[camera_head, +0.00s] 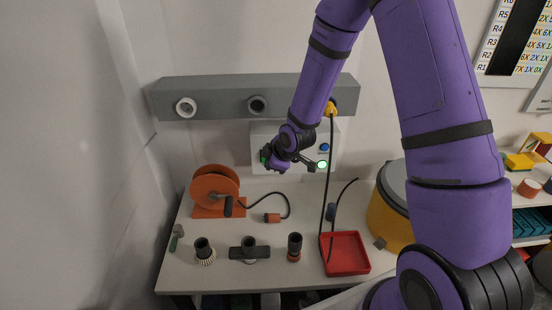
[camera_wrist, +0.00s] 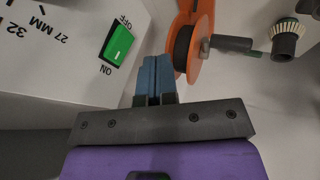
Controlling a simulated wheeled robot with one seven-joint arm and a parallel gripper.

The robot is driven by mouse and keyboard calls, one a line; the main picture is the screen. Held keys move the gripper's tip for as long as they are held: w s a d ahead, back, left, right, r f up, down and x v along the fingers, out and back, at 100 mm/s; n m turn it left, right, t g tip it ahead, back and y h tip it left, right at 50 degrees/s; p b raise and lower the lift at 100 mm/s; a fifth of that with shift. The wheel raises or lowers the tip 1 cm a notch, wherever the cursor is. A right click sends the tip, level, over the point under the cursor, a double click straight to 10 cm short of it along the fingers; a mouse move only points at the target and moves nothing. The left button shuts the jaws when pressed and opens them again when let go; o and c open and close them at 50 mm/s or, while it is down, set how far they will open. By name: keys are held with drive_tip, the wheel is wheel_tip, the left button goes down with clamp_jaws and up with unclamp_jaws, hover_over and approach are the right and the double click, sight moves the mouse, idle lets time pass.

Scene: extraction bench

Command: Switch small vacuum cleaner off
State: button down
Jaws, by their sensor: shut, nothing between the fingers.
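A white control box (camera_head: 262,130) stands against the back wall, partly hidden by my arm. In the wrist view its face (camera_wrist: 55,65) carries a green rocker switch (camera_wrist: 117,44) marked OFF at the top and ON at the bottom. I cannot tell which side is pressed in. My gripper (camera_wrist: 155,68) is shut and empty, its blue fingertips just right of the switch and apart from it in the picture. In the head view my gripper (camera_head: 270,160) is in front of the box. A yellow drum with a grey lid (camera_head: 391,215), possibly the vacuum cleaner, stands at right.
The box also bears a blue button (camera_head: 324,147) and a lit green button (camera_head: 322,165). An orange cable reel (camera_head: 213,188) stands at left. Several dark nozzles, one a brush (camera_head: 204,250), line the front. A red tray (camera_head: 346,254) and hanging black cable (camera_head: 328,190) are at right.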

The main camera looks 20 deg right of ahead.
sight(264, 160)
drive_tip(key=shift+w+d+f, duration=0.1)
drive_tip(key=shift+w+f, duration=0.4)
drive_tip(key=shift+w, duration=0.35)
drive_tip(key=shift+w+d+f, duration=0.1)
drive_tip(key=shift+w+f, duration=0.35)
drive_tip(key=shift+w, duration=0.45)
drive_tip(key=shift+w+d+f, duration=0.1)
drive_tip(key=shift+w+f, duration=0.4)
drive_tip(key=shift+w, duration=0.35)
drive_tip(key=shift+f, duration=0.1)
drive_tip(key=shift+w+d+t, duration=0.1)
drive_tip(key=shift+w+t, duration=0.1)
drive_tip(key=shift+t, duration=0.1)
drive_tip(key=shift+r, duration=0.8)
